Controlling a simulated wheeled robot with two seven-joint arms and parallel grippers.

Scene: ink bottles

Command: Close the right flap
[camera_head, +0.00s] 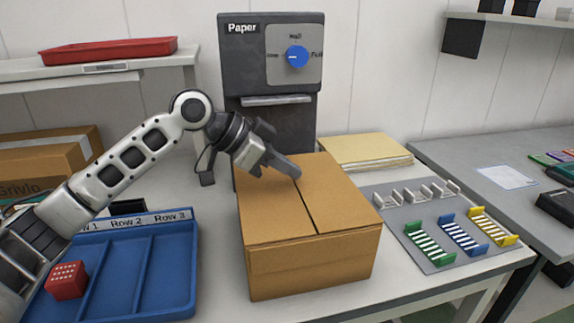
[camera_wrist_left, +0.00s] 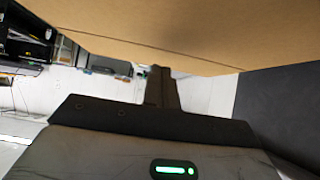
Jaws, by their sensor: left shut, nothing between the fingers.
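A brown cardboard box (camera_head: 315,260) stands on the white table in the middle of the head view. Its right flap (camera_head: 335,190) lies flat or nearly flat over the top. The left flap (camera_head: 270,215) also lies down, with a thin dark seam between the two. My left gripper (camera_head: 296,172) is shut and empty, its fingertips over the far part of the top near the seam. I cannot tell whether they touch the cardboard. In the left wrist view the shut fingers (camera_wrist_left: 160,88) show close to a brown cardboard surface (camera_wrist_left: 190,30). My right gripper is out of view.
A dark machine labelled Paper (camera_head: 270,60) with a blue knob stands behind the box. A blue row tray (camera_head: 150,275) holding a red block is on the left. A stack of yellowish sheets (camera_head: 365,152) and a grey plate (camera_head: 425,225) with coloured racks are on the right.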

